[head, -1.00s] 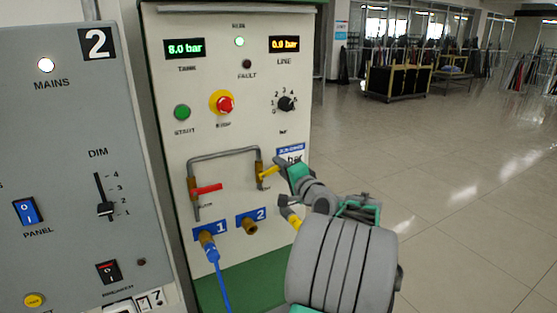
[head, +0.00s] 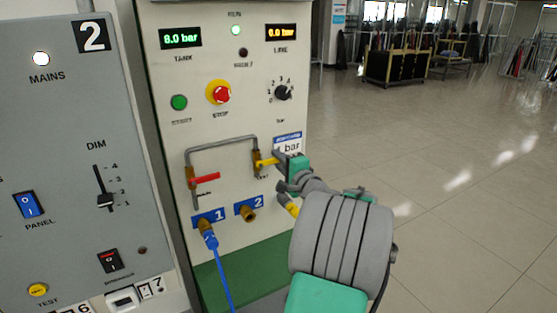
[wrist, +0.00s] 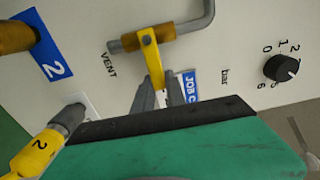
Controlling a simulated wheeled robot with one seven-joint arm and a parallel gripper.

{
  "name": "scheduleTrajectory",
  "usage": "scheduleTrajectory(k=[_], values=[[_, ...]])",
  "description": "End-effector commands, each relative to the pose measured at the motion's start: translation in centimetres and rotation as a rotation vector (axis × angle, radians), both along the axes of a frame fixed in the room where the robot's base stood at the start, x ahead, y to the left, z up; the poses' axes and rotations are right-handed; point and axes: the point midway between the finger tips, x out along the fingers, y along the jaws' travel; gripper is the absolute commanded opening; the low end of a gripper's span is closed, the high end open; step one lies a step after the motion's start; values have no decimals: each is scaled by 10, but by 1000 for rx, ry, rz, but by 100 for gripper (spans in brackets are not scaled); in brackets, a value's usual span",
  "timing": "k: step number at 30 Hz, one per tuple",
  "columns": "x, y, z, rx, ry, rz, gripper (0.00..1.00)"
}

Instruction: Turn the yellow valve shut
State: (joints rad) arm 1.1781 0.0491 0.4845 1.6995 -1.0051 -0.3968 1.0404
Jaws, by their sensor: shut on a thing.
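The yellow valve (head: 266,163) is a short lever on a brass body at the lower end of the right pipe leg, labelled VENT in the wrist view. In the head view the lever points right, roughly crosswise to the vertical pipe. My gripper (head: 283,162) comes from the right and its fingers are at the lever's free end. In the wrist view the yellow lever (wrist: 152,60) runs down between the fingertips of my gripper (wrist: 160,88), which is shut on it. The lever's tip is partly hidden between the fingers.
A red lever (head: 206,178) sits on the left pipe leg. Below are port 1 with a blue hose (head: 211,240) and brass port 2 (head: 247,214). A yellow connector (wrist: 32,155) marked 2 is close to my gripper. A pressure knob (head: 283,93) is above.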

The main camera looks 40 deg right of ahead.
Motion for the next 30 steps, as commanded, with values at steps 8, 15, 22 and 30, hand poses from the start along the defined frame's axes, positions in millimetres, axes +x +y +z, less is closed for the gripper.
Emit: scheduleTrajectory(k=[8, 15, 22, 30], values=[[0, 0, -1, 1, 1, 0, 35], [0, 0, -1, 0, 1, -1, 38], [-27, 5, -3, 0, 1, -6, 38], [-71, 20, -1, 0, 1, -3, 38]])
